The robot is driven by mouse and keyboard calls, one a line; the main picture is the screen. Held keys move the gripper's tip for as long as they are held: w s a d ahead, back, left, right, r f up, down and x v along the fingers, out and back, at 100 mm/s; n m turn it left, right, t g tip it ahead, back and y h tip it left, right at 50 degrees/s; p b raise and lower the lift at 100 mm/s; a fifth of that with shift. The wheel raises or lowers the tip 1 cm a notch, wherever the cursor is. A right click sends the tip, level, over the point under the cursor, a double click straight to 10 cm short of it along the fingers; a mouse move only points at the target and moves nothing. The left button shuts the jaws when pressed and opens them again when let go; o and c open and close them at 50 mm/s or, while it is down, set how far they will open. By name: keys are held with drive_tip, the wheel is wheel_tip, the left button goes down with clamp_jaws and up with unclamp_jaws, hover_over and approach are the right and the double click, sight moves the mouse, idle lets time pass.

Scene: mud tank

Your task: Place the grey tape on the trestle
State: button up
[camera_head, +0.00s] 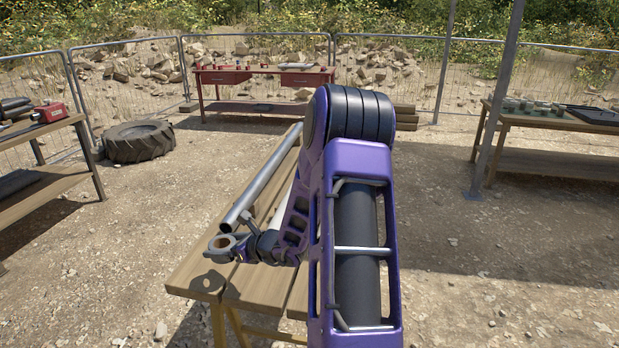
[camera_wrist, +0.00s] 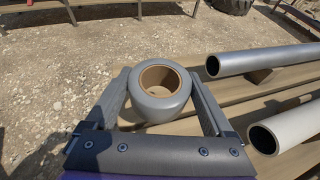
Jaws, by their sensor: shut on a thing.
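The grey tape (camera_wrist: 162,108) is a thick roll with a brown core. My gripper (camera_wrist: 160,80) is shut on it, with one finger on each side in the wrist view. In the head view, the tape (camera_head: 213,244) and my gripper (camera_head: 224,250) are over the near left end of the wooden trestle (camera_head: 190,271). A shadow lies on the planks below, so the tape appears held a little above them. In the wrist view, the trestle (camera_wrist: 228,87) planks run to the right of the tape. My arm hides much of the trestle in the head view.
A metal pipe (camera_head: 262,176) lies along the trestle. The wrist view also shows a whitish pipe (camera_wrist: 292,128) beside it. A red workbench (camera_head: 232,77) stands behind, a tyre (camera_head: 138,141) to the left, and a bench (camera_head: 550,118) to the right. The near left plank end is clear.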

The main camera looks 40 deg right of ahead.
sight(230, 236)
drive_tip(key=d+r, duration=0.1)
drive_tip(key=w+d+m+h, duration=0.1)
drive_tip(key=shift+w+d+r+h, duration=0.15)
drive_tip(key=shift+d+r+h, duration=0.15)
drive_tip(key=shift+d+r, duration=0.1)
drive_tip(key=shift+m, duration=0.3)
wheel_tip(230, 236, down, 5)
drive_tip(key=shift+d+f+b, duration=0.15)
drive_tip(key=shift+f+b, duration=0.05)
drive_tip(key=shift+b, duration=0.3)
drive_tip(key=shift+t, duration=0.3)
wheel_tip(230, 236, down, 4)
drive_tip(key=shift+f+b, duration=0.1)
drive_tip(key=shift+b, duration=0.2)
drive_tip(key=o, duration=1.1)
drive_tip(key=shift+o, duration=0.2)
